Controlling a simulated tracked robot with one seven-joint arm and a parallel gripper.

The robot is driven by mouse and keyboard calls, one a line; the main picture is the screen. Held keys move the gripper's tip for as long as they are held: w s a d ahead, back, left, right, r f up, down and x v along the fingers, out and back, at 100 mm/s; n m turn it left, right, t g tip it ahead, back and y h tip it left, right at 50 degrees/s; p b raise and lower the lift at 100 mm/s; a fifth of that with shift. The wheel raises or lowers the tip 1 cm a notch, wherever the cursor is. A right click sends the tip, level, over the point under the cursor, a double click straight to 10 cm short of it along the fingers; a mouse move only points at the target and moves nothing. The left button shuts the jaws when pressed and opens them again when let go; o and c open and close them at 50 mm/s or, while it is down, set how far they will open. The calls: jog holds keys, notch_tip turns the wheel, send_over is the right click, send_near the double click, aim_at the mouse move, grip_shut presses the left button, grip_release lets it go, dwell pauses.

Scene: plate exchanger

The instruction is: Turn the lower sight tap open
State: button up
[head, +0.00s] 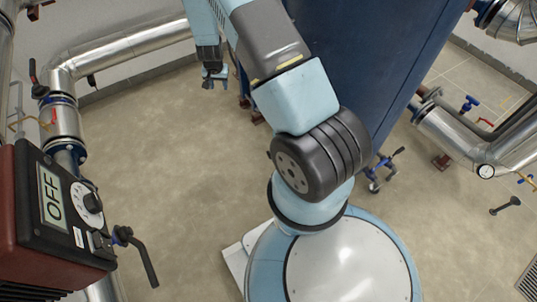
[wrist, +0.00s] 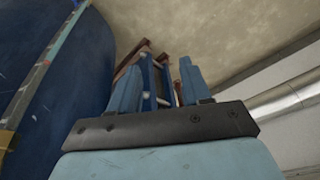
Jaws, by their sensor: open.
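My gripper (head: 214,80) hangs at the top of the head view, left of a large dark blue body (head: 365,50). In the wrist view my gripper (wrist: 160,85) has its two blue fingers apart, with nothing held between them. Beyond and between the fingers stands a narrow blue frame (wrist: 147,82) with pale cross pieces and rust-brown bars (wrist: 128,66). The fingers hide part of it. I cannot make out the lower sight tap for certain in either view. The big blue body (wrist: 60,60) fills the left of the wrist view.
A box reading OFF (head: 52,195) stands at the left, with a black lever (head: 140,255) beside it. A silver pipe (head: 130,45) runs along the back left wall. The floor at left centre is clear.

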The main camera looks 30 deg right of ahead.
jog(key=s+d+f+h, duration=0.1)
jog(key=s+d+f, duration=0.3)
jog(key=f, duration=0.8)
jog(key=s+d+f+m+g+h, duration=0.1)
jog(key=s+d+f+h, duration=0.15)
jog(key=s+f, duration=0.6)
jog(key=s+d+f+h, duration=0.15)
jog(key=d+f, duration=0.25)
jog(key=f, duration=1.1)
jog(key=shift+y, duration=0.4)
jog(key=x, duration=1.3)
jog(key=shift+s+a+f, duration=0.15)
jog(key=shift+s, duration=0.25)
grip_shut()
